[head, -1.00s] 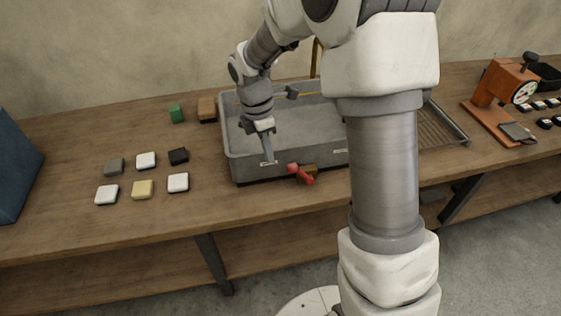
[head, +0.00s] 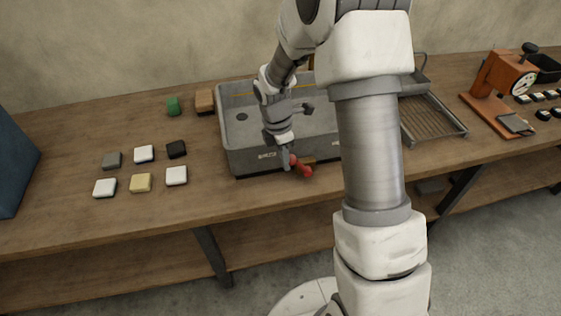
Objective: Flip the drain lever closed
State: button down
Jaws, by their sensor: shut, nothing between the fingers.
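The red drain lever (head: 304,169) sits low on the front of the grey basin (head: 247,163), with its handle sloping down to the right. A wooden-coloured block beside it is partly visible. My gripper (head: 286,166) is shut and empty, pointing down at the basin's front wall. Its fingertips are right at the left end of the lever. I cannot tell whether they touch it. My arm hides the right part of the basin.
Several small white, grey, black and yellow blocks (head: 141,183) lie on the wooden table (head: 80,225) at left. A wire rack (head: 433,120) and an orange gauge stand (head: 492,85) are at right.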

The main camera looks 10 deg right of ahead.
aim_at(294, 159)
jog(key=shift+r, duration=0.1)
dwell(0.3)
jog(key=shift+d+r+y+p, duration=0.1)
jog(key=shift+d+y+p, duration=0.15)
jog(key=shift+p, duration=0.25)
jog(key=shift+d+r+y+p, duration=0.25)
jog(key=shift+y+p, duration=0.1)
jog(key=shift+p, duration=0.15)
jog(key=shift+d+r+y+p, duration=0.5)
jog(key=shift+d+y+p, duration=0.3)
jog(key=shift+p, duration=0.35)
jog(key=d+y+p, duration=0.2)
jog(key=shift+d+r+y, duration=0.15)
jog(key=shift+r+y, duration=0.15)
jog(key=shift+y, duration=0.1)
jog(key=shift+d+y, duration=1)
jog(key=shift+d+f+y+b, duration=0.2)
jog(key=shift+d+y+b, duration=0.6)
jog(key=shift+d, duration=0.3)
jog(key=shift+d+f+y+b, duration=0.15)
jog(key=shift+d+y+b, duration=0.55)
jog(key=shift+d+y, duration=0.3)
jog(key=shift+d, duration=0.2)
